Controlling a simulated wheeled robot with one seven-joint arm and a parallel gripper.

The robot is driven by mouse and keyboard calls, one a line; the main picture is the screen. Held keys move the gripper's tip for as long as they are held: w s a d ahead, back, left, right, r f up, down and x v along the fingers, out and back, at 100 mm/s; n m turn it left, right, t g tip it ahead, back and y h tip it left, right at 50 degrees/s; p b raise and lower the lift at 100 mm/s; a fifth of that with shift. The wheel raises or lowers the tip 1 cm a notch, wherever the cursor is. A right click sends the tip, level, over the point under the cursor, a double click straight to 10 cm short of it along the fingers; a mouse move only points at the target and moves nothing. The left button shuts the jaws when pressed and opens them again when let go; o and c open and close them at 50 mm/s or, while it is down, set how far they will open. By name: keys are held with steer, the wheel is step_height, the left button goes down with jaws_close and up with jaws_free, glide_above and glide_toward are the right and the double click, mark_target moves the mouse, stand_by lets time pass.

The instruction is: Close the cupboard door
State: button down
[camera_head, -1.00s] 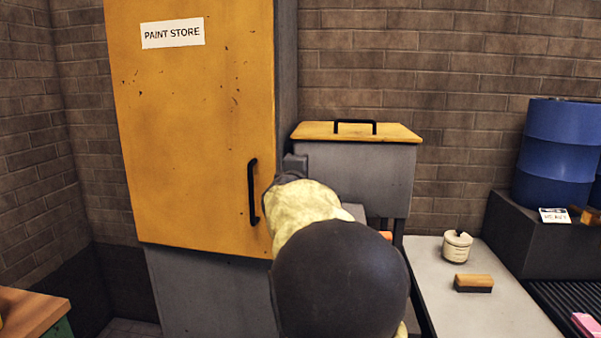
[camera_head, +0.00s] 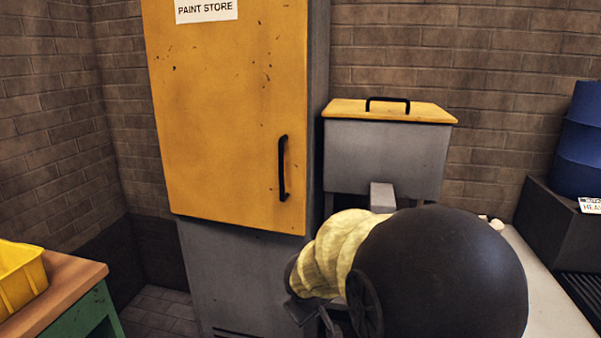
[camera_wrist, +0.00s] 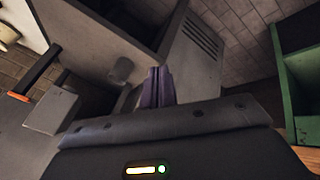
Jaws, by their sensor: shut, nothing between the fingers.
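The cupboard has a yellow door (camera_head: 225,120) labelled PAINT STORE, with a black vertical handle (camera_head: 283,168) near its right edge. The door lies flush or nearly flush with the grey cupboard body (camera_head: 225,275); a small gap cannot be ruled out. My gripper (camera_wrist: 160,85) is shut and empty in the wrist view, its fingers together before grey panels, one with vent slots. In the head view my arm hides most of the gripper, which is low, right of the cupboard's lower front and apart from the handle.
A grey bin with a yellow lid (camera_head: 345,108) stands right of the cupboard. A green workbench with a wooden top (camera_head: 60,292) and a yellow tray (camera_head: 20,275) is at the left. A blue drum (camera_head: 578,145) stands at the far right. Some floor (camera_head: 165,308) shows between workbench and cupboard.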

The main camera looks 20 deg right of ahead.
steer(key=s+a+f+m+g+y, duration=0.2)
steer(key=s+a+f+m+y, duration=0.1)
steer(key=s+a+f, duration=0.3)
steer(key=s+a, duration=0.2)
steer(key=s, duration=0.2)
steer(key=shift+s+a+f+g, duration=0.2)
steer(key=shift+s+f+g, duration=0.1)
steer(key=shift+s+f, duration=0.1)
